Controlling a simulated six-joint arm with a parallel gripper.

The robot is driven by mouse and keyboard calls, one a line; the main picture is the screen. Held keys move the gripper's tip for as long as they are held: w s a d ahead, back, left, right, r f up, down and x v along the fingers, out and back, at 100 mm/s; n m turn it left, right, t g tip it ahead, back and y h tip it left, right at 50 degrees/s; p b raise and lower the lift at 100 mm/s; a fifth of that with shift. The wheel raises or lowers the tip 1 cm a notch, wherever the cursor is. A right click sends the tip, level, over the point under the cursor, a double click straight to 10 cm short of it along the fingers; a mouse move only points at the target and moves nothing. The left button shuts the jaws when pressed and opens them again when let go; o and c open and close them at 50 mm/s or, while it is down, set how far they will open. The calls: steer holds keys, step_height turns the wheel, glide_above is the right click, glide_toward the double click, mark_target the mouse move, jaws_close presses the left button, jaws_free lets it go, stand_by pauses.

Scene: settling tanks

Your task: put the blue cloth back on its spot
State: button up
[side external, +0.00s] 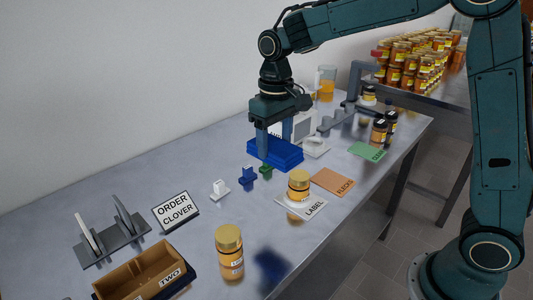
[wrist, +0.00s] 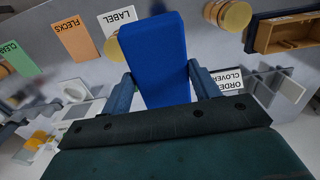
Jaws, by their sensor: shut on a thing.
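The blue cloth (side external: 280,154) is a flat, bright blue slab held in my gripper (side external: 263,140). In the wrist view the cloth (wrist: 155,50) lies between the two fingers of my gripper (wrist: 162,90), its long side pointing away from me. A dark blue blur on the tabletop, well below it in the side view, looks like its reflection, so the cloth seems raised clear of the table. I cannot make out a marked spot for the cloth.
A jar stands on the LABEL card (side external: 314,208); FLECKS (side external: 332,182) and CLEAR (side external: 367,150) cards lie beyond. Another jar (side external: 229,252), an ORDER CLOVER sign (side external: 175,211), a wooden box (side external: 145,270), a slotted rack (side external: 112,240) and small stands (side external: 219,189) occupy the near table (side external: 190,160).

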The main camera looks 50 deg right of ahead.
steer(key=a, duration=0.3)
steer(key=a+r, duration=0.1)
steer(key=shift+s+a, duration=0.35)
steer(key=shift+s, duration=0.05)
steer(key=shift+f, duration=0.1)
step_height(320, 180, down, 20)
steer(key=shift+r, duration=0.1)
stand_by(0.6)
steer(key=o, duration=0.9)
steer(key=shift+o, duration=0.2)
